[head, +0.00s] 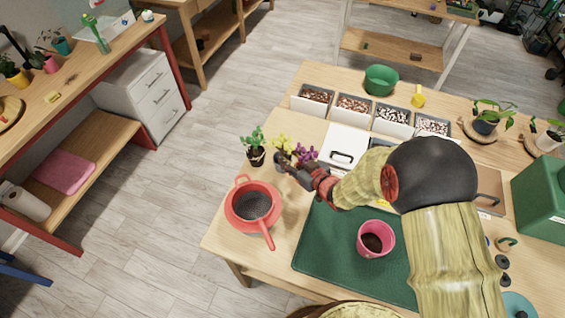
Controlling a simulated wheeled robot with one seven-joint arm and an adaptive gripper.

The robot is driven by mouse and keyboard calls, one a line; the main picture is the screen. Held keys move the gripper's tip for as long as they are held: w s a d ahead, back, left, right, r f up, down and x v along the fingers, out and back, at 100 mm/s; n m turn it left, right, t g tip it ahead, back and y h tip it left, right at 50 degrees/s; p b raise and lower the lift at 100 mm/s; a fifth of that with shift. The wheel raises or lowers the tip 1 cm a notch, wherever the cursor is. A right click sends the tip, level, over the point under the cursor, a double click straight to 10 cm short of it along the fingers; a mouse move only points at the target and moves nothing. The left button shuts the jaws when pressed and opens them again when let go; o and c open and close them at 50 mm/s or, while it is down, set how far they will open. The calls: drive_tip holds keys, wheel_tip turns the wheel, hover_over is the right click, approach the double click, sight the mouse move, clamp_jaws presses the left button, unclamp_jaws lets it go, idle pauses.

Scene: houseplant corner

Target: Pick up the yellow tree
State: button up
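The yellow tree (282,142) is a small plant with yellow foliage near the left edge of the wooden table (223,232). My gripper (283,160) is right at its lower part, reaching in from the right. The gripper covers the lower part of the tree, and I cannot tell whether they touch. The fingers are small and dark here, so I cannot tell whether they are open or shut. A purple plant (304,154) stands just right of the yellow tree. A green plant (253,139) in a dark pot stands just left of it.
A red sieve (243,196) with a handle lies in front of the plants. A pink pot (361,246) with soil stands on the green mat (318,262). Soil bins (349,117) and a green bowl (381,78) are behind. My arm hides part of the table.

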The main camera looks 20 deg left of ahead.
sight(283, 151)
drive_tip(key=b+x, duration=0.1)
drive_tip(key=x, duration=0.4)
drive_tip(key=shift+r, duration=0.1)
clamp_jaws()
idle(0.4)
